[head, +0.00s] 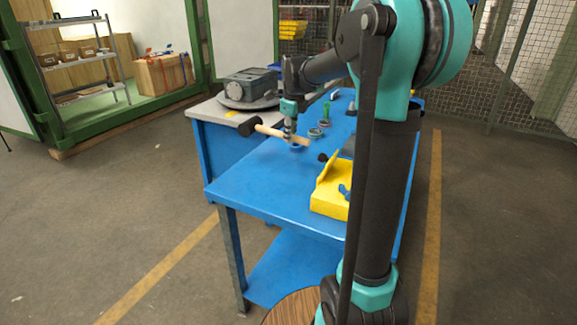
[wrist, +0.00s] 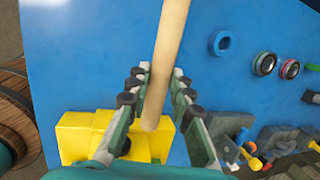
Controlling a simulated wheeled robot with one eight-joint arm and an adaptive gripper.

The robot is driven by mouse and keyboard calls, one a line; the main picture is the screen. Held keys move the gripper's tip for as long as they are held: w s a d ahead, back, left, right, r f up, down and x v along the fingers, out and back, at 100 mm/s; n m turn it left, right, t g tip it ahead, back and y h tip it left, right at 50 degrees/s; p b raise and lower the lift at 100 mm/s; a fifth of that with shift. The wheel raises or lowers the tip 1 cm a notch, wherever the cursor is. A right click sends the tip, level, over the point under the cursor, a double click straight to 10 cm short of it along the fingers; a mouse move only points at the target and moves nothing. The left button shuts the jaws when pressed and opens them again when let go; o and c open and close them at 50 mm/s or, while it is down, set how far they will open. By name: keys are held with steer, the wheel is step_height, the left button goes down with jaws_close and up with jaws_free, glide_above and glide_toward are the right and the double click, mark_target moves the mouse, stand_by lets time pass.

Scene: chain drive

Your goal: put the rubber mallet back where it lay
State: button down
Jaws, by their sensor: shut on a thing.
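The rubber mallet has a black head (head: 250,126) and a pale wooden handle (head: 270,131). My gripper (head: 290,138) is shut on the handle and holds the mallet above the blue table (head: 255,185), with the head out to the left. In the wrist view the handle (wrist: 168,40) runs between the fingers of my gripper (wrist: 157,84), its butt end above the yellow block. The mallet's head is out of the wrist view. I cannot tell how high the mallet is above the table.
A yellow block (head: 328,200) stands near the table's front right. A blue ring (wrist: 222,42) and two darker rings (wrist: 264,63) lie on the table. Several tools and parts (wrist: 285,140) crowd the right. A grey machine (head: 248,88) stands behind. The table's front left is clear.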

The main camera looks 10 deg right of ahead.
step_height(320, 180, down, 13)
steer(key=shift+r, duration=0.1)
stand_by(0.4)
steer(key=c, duration=1.7)
jaws_free()
steer(key=shift+c, duration=0.2)
steer(key=o, duration=0.4)
steer(key=v, duration=1.2)
